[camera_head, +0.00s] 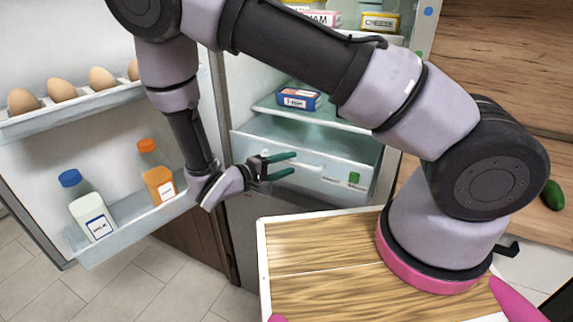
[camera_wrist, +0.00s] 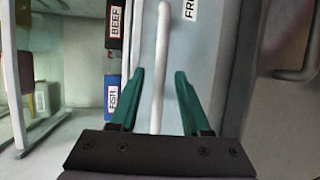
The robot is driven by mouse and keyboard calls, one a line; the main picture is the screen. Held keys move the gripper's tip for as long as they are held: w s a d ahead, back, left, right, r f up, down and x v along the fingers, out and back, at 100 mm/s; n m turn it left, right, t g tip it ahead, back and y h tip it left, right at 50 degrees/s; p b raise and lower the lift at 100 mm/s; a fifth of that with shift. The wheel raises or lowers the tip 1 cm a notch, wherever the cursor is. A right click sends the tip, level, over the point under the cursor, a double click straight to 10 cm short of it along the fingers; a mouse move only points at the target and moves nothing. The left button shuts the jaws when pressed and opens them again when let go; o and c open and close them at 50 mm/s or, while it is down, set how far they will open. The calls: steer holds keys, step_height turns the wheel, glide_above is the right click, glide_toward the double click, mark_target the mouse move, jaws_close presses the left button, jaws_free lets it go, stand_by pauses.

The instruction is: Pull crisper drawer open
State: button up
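The crisper drawer (camera_head: 320,172) is a translucent bin at the bottom of the open fridge, and its front looks pushed in under the shelf. Its pale bar handle (camera_wrist: 160,65) runs up the middle of the wrist view, lying between my fingers in that picture. My gripper (camera_head: 294,164) has green fingers and is in front of the drawer front. The fingers (camera_wrist: 158,88) are spread apart, with a gap on each side of the handle. I cannot tell how deep the handle sits between them. A partly cut-off label (camera_wrist: 190,10) is on the drawer front.
The fridge door on the left is open, with eggs (camera_head: 62,89), a blue-capped bottle (camera_head: 90,205) and an orange bottle (camera_head: 156,175) in its racks. A blue fish box (camera_head: 299,98) sits on the shelf above the drawer. A wooden board (camera_head: 310,245) lies in front.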

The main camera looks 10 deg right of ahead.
steer(key=v, duration=1)
steer(key=shift+s+a, duration=0.2)
steer(key=shift+a, duration=0.15)
steer(key=shift+s, duration=0.1)
